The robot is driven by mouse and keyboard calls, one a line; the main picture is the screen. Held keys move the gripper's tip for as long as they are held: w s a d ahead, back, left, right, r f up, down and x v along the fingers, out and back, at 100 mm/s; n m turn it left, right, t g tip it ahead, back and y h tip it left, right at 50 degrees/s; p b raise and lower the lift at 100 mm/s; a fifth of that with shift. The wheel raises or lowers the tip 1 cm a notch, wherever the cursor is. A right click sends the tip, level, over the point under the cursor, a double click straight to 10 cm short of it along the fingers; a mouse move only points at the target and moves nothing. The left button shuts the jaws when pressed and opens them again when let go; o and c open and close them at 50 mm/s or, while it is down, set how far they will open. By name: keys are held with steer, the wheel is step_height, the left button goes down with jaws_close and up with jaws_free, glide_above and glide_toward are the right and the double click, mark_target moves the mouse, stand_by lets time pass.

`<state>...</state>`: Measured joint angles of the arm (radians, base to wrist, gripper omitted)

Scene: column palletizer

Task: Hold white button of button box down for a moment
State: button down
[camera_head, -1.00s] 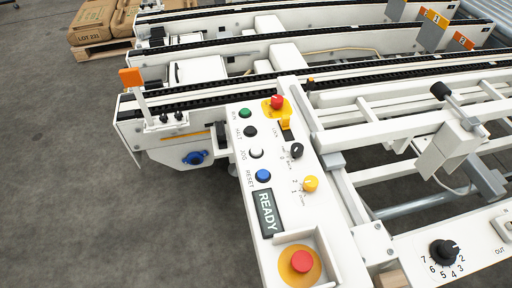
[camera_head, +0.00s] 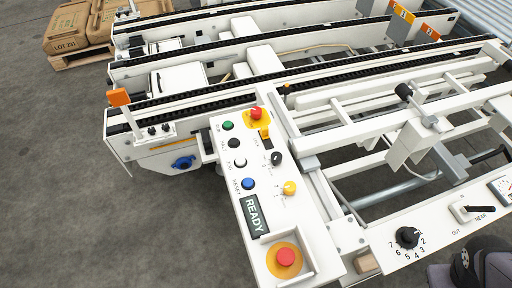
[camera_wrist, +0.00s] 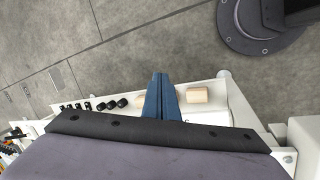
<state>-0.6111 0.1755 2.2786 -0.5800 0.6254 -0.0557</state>
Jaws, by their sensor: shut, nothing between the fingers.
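The white button (camera_head: 240,162) sits on the white button box (camera_head: 300,222) in the head view, by the JOG label. It is between a black button (camera_head: 234,143) and a blue button (camera_head: 248,183); nothing touches it. My gripper (camera_wrist: 160,76) shows in the wrist view as two blue fingers, shut together and empty, over the edge of a white panel. In the head view only a dark part of my arm shows at the lower right corner, well away from the white button. I cannot make out the white button in the wrist view.
The button box also carries a READY display (camera_head: 254,216), a red button in a guard (camera_head: 286,257), a yellow knob (camera_head: 289,188) and a red-topped stop (camera_head: 257,113). A black dial (camera_head: 407,237) is at the lower right. White conveyor rails lie behind; open floor lies left.

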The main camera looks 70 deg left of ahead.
mark_target(240, 164)
steer(key=a+r+n+t+p, duration=0.1)
steer(key=a+r+n, duration=0.1)
steer(key=a, duration=0.3)
steer(key=a+r+n+y+p, duration=0.1)
steer(key=a+n+p, duration=0.1)
steer(key=a, duration=0.3)
steer(key=a+r+n+t+p, duration=0.1)
steer(key=a+r+n+p, duration=0.1)
steer(key=a, duration=0.3)
steer(key=shift+r+n+t+y, duration=0.3)
steer(key=shift+n+y, duration=0.1)
steer(key=shift+n, duration=0.4)
steer(key=s+a+r+n+y+p, duration=0.3)
steer(key=s+a+n+p, duration=0.3)
steer(key=s+a, duration=0.55)
steer(key=s+a+r+n+y+p, duration=0.35)
steer(key=s+a+n, duration=0.4)
steer(key=a, duration=0.65)
steer(key=s+a+r+n+g+y+p, duration=0.1)
steer(key=s+a+n, duration=0.2)
steer(key=s, duration=0.5)
steer(key=s+a+r+n+g+y+p, duration=0.1)
steer(key=s+a+n+p, duration=0.1)
steer(key=s, duration=0.5)
steer(key=shift+s+a+n, duration=0.35)
steer(key=shift+a+n, duration=0.1)
steer(key=shift+n, duration=0.1)
steer(key=shift+f, duration=0.15)
